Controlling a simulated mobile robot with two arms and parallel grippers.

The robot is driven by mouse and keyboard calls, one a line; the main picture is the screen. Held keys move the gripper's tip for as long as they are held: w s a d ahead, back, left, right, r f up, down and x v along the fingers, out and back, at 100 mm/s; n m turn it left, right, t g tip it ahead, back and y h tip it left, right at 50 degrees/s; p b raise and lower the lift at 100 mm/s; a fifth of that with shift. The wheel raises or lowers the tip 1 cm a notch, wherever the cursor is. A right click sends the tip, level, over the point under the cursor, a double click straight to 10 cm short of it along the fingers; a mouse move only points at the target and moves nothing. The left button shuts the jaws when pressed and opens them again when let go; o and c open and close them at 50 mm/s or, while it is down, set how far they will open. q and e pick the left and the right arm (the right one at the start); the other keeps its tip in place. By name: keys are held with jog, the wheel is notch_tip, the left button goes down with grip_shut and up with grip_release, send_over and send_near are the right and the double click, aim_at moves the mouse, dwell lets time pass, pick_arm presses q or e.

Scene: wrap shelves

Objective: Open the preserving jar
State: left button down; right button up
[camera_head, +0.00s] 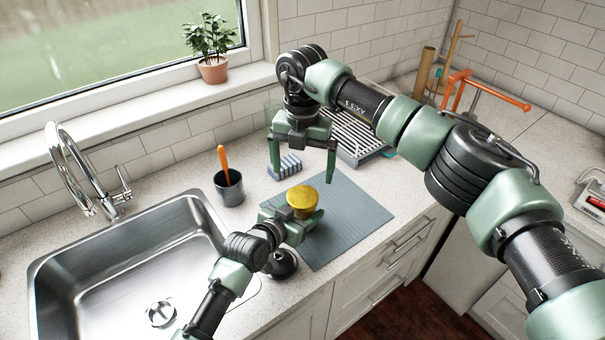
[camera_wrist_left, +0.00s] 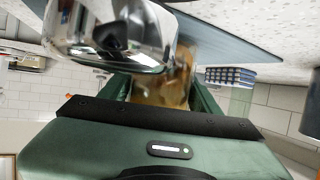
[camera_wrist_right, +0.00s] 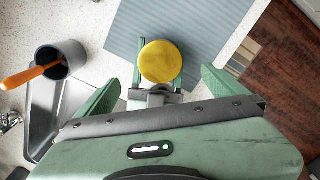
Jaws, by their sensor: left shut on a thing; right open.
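The preserving jar has a round yellow lid (camera_head: 302,197) and stands on a grey-blue mat (camera_head: 352,215). Its amber body (camera_wrist_left: 172,85) shows between my left fingers in the left wrist view, partly hidden by a chrome object. My left gripper (camera_head: 300,222) is shut on the jar's body from the sink side. The lid (camera_wrist_right: 160,61) sits on top and looks in place. My right gripper (camera_head: 303,160) is open and empty, pointing down above and behind the jar. In the right wrist view its fingers are spread wide to either side of the lid, not touching it.
A dark cup (camera_head: 229,188) with an orange-handled tool stands left of the mat. A blue striped sponge (camera_head: 286,166) and a dish rack (camera_head: 358,138) lie behind. The steel sink (camera_head: 130,285) is at left. A shiny chrome object (camera_wrist_left: 110,35) is close to my left wrist.

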aim_at(302, 196)
jog(key=m, duration=1.1)
jog(key=shift+m, duration=0.4)
jog(key=shift+f, duration=4)
jog(key=shift+c, duration=0.2)
pick_arm(q)
jog(key=shift+a, duration=0.1)
pick_arm(e)
jog(key=c, duration=1.7)
jog(key=shift+o, duration=0.2)
